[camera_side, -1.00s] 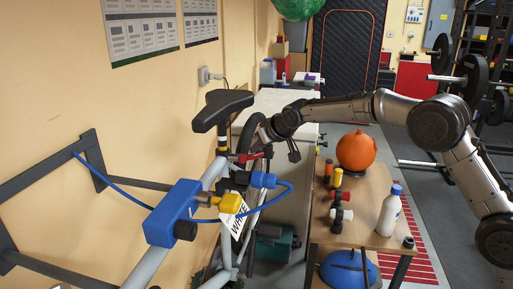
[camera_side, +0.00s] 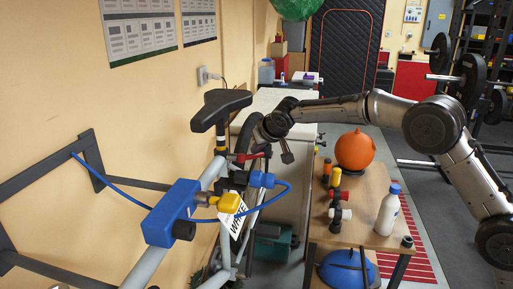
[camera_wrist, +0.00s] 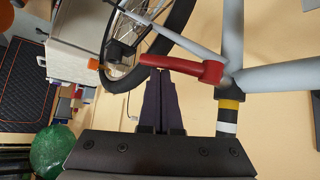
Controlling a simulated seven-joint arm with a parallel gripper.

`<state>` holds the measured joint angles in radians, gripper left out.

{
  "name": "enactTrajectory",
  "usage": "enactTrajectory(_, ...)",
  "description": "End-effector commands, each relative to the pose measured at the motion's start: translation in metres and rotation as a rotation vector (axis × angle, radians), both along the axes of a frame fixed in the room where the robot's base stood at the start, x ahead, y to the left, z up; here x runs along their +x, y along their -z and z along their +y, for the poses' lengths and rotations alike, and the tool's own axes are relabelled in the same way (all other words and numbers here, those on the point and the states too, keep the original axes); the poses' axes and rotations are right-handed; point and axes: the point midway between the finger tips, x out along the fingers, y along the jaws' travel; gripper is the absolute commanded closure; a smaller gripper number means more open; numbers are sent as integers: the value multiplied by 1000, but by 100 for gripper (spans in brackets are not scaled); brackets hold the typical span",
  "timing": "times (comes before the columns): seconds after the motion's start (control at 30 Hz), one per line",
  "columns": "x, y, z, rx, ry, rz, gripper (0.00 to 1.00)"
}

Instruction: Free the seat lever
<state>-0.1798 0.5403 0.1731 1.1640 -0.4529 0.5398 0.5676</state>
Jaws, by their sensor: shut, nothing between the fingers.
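The seat lever (camera_side: 247,157) is red and sits on the clamp below the black saddle (camera_side: 221,108) of a grey bicycle frame (camera_side: 213,173). In the wrist view the lever (camera_wrist: 185,65) runs from its clamp at the seat tube leftward to a free end. My gripper (camera_wrist: 160,78) has dark fingers pressed together, with nothing between them. Its fingertips are close beside the lever's free half; I cannot tell whether they touch. In the side view my gripper (camera_side: 259,150) is partly hidden at the lever's right end.
The rear wheel (camera_wrist: 113,45) is close to the lever. A wooden table (camera_side: 370,205) with a bottle (camera_side: 389,210) and an orange ball (camera_side: 355,150) stands right.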

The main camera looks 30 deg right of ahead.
Motion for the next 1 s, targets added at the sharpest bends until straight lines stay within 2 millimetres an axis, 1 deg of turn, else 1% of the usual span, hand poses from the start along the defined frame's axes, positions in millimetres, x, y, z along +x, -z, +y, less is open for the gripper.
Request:
enactTrajectory(0.57, -15, -1, 3, -50, 280, 52, 100)
enactTrajectory(1.0, -24, -3, 6, -49, 274, 53, 100)
